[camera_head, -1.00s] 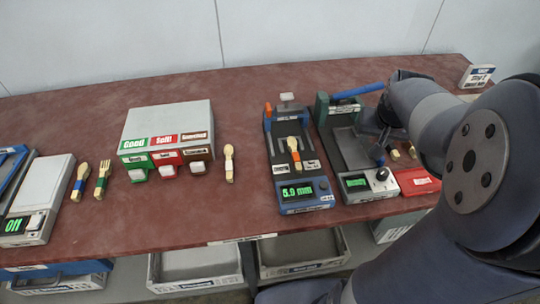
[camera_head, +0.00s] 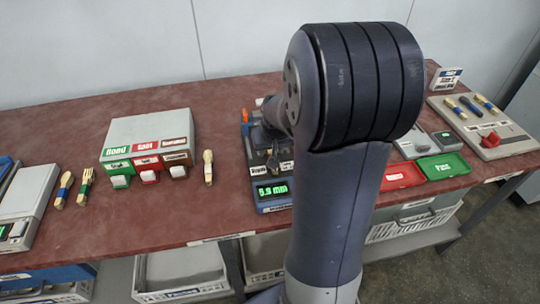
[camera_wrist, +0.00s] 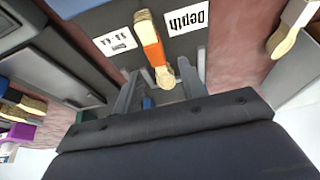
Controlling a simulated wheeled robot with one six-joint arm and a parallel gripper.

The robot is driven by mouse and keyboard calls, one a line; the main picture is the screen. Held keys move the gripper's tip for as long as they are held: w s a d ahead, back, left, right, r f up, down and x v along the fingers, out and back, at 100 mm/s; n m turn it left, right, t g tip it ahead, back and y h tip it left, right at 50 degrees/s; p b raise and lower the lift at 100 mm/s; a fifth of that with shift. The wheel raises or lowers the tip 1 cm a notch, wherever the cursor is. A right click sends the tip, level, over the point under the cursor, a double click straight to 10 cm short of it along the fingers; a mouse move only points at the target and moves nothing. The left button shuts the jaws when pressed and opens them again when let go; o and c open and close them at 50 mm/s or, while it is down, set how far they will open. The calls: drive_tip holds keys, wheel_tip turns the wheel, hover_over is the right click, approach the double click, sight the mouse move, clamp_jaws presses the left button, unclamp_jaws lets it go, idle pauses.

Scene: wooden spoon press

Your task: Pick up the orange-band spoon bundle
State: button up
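The orange-band spoon bundle (camera_wrist: 153,52) lies on the dark bed of the depth gauge (camera_head: 271,193), which reads 5.9 mm. In the wrist view its pale rounded end points towards my gripper (camera_wrist: 160,70). My gripper is open, with one finger on each side of the bundle's near end. Contact between the fingers and the bundle cannot be made out. In the head view my wrist and arm hide the bundle and most of the gauge's right side.
A grey box with Good, Salt-like and brown-labelled switches (camera_head: 148,137) stands left of the gauge. A loose spoon bundle (camera_head: 208,168) lies between them. Red (camera_head: 402,175) and green (camera_head: 443,166) trays lie to the right.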

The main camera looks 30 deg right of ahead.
drive_tip(key=shift+x, duration=1.3)
clamp_jaws()
